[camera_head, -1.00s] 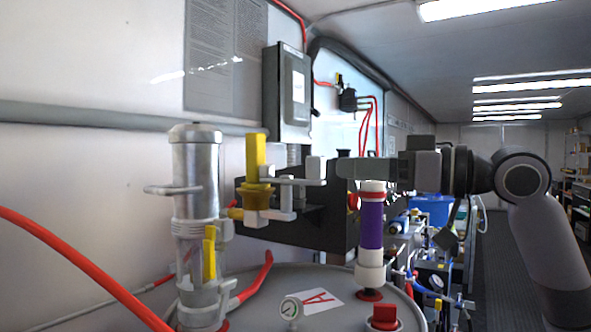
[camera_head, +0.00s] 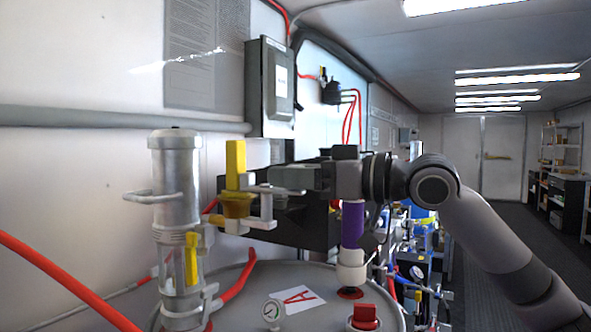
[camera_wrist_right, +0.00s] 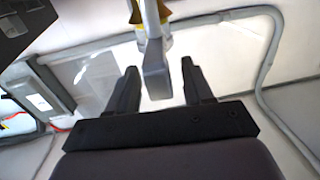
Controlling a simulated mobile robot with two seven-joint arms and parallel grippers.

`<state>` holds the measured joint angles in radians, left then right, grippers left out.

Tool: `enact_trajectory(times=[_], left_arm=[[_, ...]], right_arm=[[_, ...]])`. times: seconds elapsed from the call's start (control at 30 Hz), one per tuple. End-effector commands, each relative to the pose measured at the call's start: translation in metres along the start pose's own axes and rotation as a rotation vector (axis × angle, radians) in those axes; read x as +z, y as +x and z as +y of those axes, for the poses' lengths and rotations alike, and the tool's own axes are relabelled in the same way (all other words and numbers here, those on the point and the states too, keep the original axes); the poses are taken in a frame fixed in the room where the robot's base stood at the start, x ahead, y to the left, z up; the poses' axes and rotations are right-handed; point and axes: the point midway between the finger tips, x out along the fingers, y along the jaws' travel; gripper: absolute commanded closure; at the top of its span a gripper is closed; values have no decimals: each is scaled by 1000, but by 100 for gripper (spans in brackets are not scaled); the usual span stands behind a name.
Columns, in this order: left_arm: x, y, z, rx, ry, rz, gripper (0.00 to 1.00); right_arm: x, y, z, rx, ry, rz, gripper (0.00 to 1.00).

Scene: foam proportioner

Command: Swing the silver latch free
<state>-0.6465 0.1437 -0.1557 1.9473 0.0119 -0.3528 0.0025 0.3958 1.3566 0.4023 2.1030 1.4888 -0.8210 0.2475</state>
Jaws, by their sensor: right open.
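The silver latch (camera_head: 277,189) is a pale grey bar reaching right from the yellow-handled fitting (camera_head: 236,165) in the head view. In the right wrist view the latch (camera_wrist_right: 155,72) hangs between the two dark fingers, with yellow parts (camera_wrist_right: 150,12) above it. My right gripper (camera_head: 280,178) comes in from the right, level with the latch, its fingers overlapping the latch's right end. In the wrist view the right gripper (camera_wrist_right: 158,82) is open, with a gap on both sides of the latch. My left gripper is out of view.
A clear metal-capped cylinder (camera_head: 174,180) stands left of the fitting. A purple-banded tube (camera_head: 352,222) rises below my right wrist. The aisle floor at right is clear.

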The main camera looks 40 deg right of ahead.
Motion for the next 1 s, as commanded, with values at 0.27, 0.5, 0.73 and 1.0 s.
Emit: enact_trajectory(times=[0.27,0.5,0.73,1.0], left_arm=[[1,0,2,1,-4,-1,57],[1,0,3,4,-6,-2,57],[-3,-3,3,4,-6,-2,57],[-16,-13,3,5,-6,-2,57]], right_arm=[[0,0,0,0,0,0,72],[0,0,0,-1,0,0,100],[-2,0,2,-34,4,3,100],[-4,0,10,-159,8,6,100]])
